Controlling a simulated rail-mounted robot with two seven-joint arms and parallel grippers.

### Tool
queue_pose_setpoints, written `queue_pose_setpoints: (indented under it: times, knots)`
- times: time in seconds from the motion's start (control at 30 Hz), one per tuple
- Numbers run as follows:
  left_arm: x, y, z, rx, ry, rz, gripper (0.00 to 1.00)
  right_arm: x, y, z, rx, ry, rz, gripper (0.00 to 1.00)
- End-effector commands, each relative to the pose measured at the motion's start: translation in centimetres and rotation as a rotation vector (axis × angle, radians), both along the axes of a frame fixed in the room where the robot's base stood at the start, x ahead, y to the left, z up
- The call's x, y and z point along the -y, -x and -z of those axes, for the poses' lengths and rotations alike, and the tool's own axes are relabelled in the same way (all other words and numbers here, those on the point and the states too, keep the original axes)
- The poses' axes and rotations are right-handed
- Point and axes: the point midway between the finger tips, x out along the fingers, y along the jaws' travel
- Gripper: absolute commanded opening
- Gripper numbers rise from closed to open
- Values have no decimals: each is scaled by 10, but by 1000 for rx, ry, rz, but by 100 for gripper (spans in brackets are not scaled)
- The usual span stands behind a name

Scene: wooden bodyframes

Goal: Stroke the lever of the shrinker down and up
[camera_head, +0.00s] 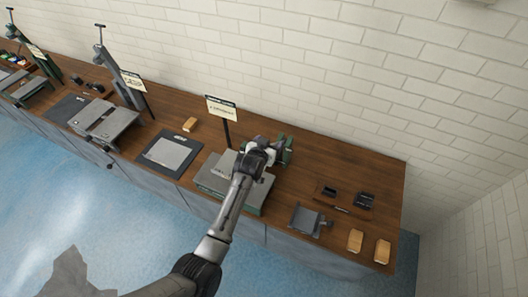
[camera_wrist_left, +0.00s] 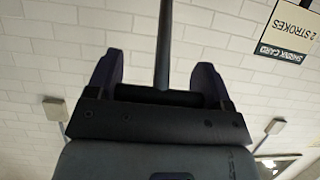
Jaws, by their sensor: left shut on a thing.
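The shrinker is a green machine (camera_head: 286,152) at the back of the workbench, mostly hidden behind my left gripper (camera_head: 258,150). A grey block with a green lower edge (camera_head: 212,188) sits in front of it, under my arm. In the left wrist view, the lever's dark rod (camera_wrist_left: 163,40) rises between the two fingers of my left gripper (camera_wrist_left: 160,75). A dark crossbar (camera_wrist_left: 160,96) lies across between the fingers, which are shut on the lever. My right gripper is not in view.
A sign on a post (camera_head: 222,108) stands just left of the shrinker; a card reading "2 STROKES" (camera_wrist_left: 290,28) shows in the wrist view. A dark mat with a grey sheet (camera_head: 168,153) lies to the left. Wooden blocks (camera_head: 355,240) and a grey part (camera_head: 305,221) lie at right.

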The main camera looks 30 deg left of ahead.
Motion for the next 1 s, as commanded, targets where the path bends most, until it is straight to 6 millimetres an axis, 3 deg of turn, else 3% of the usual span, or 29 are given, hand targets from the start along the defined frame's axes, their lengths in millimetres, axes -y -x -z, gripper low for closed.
queue_pose_setpoints:
  times: [0.2, 0.63, 0.67, 0.9, 1.0]
  knots:
    - [-1, -9, -9, 6, -2, -1, 32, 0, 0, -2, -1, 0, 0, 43]
    - [-1, -9, -8, 4, -1, -1, 32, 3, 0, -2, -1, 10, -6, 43]
    - [-1, -9, -8, 4, -1, -1, 77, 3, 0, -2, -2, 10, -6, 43]
    - [-1, -9, -7, 2, 0, -1, 100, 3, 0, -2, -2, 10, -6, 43]
    - [-1, -9, -7, 1, 0, 0, 100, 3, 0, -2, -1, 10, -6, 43]
